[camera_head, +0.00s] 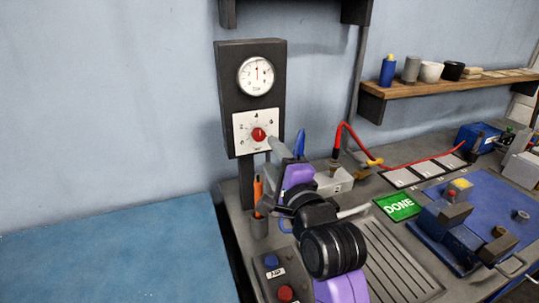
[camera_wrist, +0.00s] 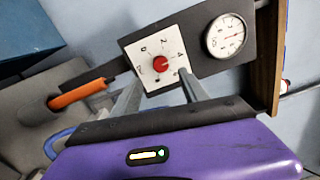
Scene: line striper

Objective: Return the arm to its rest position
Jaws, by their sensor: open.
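My gripper (camera_head: 277,150) is raised in front of the dark control post, just right of and below the red knob (camera_head: 258,135) on its white dial plate (camera_head: 242,147). In the wrist view, my gripper's two grey fingers (camera_wrist: 160,92) are spread apart and nothing is held between them. The red knob (camera_wrist: 160,64) shows beyond the fingertips, apart from them as seen there. A round gauge (camera_head: 257,76) sits above the dial plate. My arm reaches up from the bottom of the head view.
An orange-handled tool (camera_head: 258,190) stands in a holder close by my gripper. A grey box with a red cable (camera_head: 345,131), a green DONE sign (camera_head: 399,207) and a blue fixture (camera_head: 440,222) are to the right. The blue surface (camera_head: 120,250) at left is clear.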

